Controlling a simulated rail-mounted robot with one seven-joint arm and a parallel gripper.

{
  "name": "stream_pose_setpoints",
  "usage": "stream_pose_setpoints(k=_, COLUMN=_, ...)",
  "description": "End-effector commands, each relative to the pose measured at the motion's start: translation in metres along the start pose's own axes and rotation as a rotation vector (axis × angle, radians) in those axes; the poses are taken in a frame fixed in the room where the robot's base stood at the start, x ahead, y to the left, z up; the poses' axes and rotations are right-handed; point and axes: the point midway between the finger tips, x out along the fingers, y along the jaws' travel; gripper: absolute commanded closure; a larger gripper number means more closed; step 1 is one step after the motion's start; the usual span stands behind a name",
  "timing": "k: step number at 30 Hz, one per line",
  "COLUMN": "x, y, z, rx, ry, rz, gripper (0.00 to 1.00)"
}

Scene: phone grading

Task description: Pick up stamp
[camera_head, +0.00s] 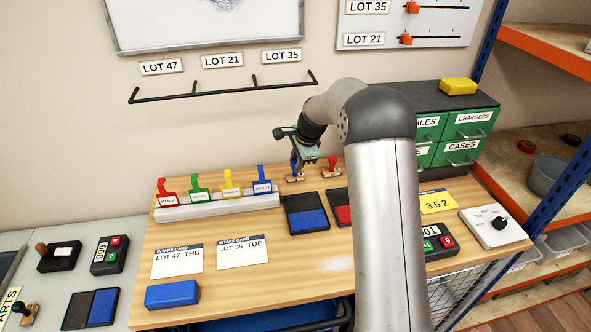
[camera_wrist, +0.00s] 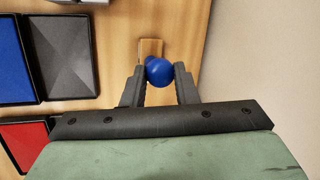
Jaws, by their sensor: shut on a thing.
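A stamp with a blue knob (camera_head: 295,177) and a wooden base is at the back of the wooden table, left of the red-handled stamp (camera_head: 332,168). In the wrist view the blue stamp's round knob (camera_wrist: 160,71) sits between my fingertips. Its base shows just beyond them. My gripper (camera_head: 297,166) reaches down from above and is shut on the blue stamp's knob; it also shows in the wrist view (camera_wrist: 160,78). The base appears to be on or close to the tabletop; I cannot tell if there is a gap.
A blue ink pad (camera_head: 308,221) and a red ink pad (camera_head: 343,214) lie in front of the stamps. A rack (camera_head: 217,207) with several coloured tags stands to the left. Green drawers (camera_head: 461,124) stand to the right. The wall is close behind.

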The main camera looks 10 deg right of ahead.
Motion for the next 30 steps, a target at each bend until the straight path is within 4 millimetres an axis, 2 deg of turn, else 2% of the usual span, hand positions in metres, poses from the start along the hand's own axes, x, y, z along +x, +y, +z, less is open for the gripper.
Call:
stream_pose_setpoints(k=8, x=-0.012, y=-0.005, z=0.002, rx=-0.001, ry=0.001, rz=-0.003, gripper=1.0)
stream_pose_setpoints(k=12, x=-0.033, y=-0.01, z=0.005, rx=-0.001, ry=0.001, rz=-0.005, gripper=1.0)
stream_pose_setpoints(k=14, x=-0.045, y=-0.004, z=0.0, rx=0.001, ry=0.002, rz=-0.005, gripper=1.0)
stream_pose_setpoints(k=20, x=-0.101, y=0.015, z=-0.012, rx=0.002, ry=0.003, rz=-0.007, gripper=1.0)
stream_pose_setpoints(k=21, x=-0.109, y=0.023, z=-0.017, rx=0.003, ry=0.002, rz=-0.004, gripper=1.0)
stream_pose_setpoints(k=24, x=-0.127, y=0.041, z=-0.027, rx=0.004, ry=0.002, rz=-0.003, gripper=1.0)
stream_pose_setpoints(k=30, x=-0.155, y=0.065, z=-0.04, rx=0.001, ry=0.001, rz=-0.003, gripper=1.0)
